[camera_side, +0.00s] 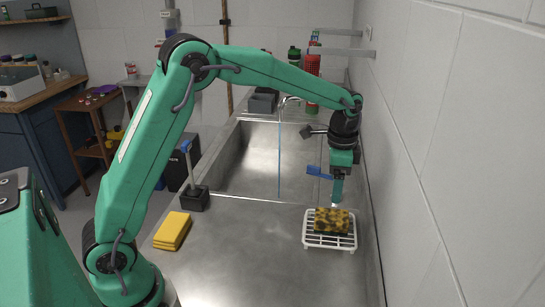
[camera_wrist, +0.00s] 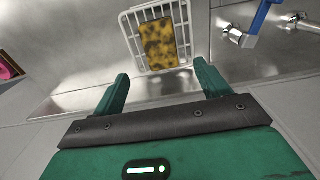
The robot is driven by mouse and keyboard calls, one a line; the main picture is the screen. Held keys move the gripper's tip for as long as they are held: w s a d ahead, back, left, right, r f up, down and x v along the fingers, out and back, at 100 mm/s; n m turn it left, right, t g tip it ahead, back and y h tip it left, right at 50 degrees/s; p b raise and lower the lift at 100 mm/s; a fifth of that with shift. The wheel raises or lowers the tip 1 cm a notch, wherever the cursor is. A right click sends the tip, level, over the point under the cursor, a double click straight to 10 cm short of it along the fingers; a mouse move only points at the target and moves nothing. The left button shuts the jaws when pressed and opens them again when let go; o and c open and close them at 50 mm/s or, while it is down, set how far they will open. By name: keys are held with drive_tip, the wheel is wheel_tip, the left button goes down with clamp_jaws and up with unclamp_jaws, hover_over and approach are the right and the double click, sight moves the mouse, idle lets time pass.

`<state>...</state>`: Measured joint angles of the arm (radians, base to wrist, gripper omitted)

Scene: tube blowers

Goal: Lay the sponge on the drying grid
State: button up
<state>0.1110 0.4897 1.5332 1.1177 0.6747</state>
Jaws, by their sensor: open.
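The sponge (camera_side: 333,221) is a yellow block with dark blotches. It lies flat on the white wire drying grid (camera_side: 330,241), which stands on the steel counter near the right wall. In the wrist view the sponge (camera_wrist: 159,45) lies within the rim of the grid (camera_wrist: 133,44). My gripper (camera_side: 336,198) points down just behind and above the sponge. In the wrist view its two green fingers (camera_wrist: 161,70) are spread apart with nothing between them, and the sponge lies beyond their tips. I cannot tell whether a finger touches the grid.
A steel sink (camera_side: 255,160) lies behind the grid. A folded yellow cloth (camera_side: 172,230) and a dark holder with a blue-handled brush (camera_side: 193,198) are to the left. Red and green bottles (camera_side: 312,65) stand at the back. The counter's front middle is clear.

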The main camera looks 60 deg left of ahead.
drive_tip(key=shift+r, duration=0.1)
drive_tip(key=s+a+r+n+t, duration=0.25)
drive_tip(key=s+r, duration=0.35)
drive_tip(key=s, duration=0.4)
drive_tip(key=s+a+r+n+t, duration=0.2)
drive_tip(key=s+r+n, duration=0.25)
drive_tip(key=s, duration=0.55)
drive_tip(key=s+a+f+n+t, duration=0.1)
drive_tip(key=s+n, duration=0.1)
drive_tip(key=s, duration=0.5)
drive_tip(key=shift+s, duration=0.35)
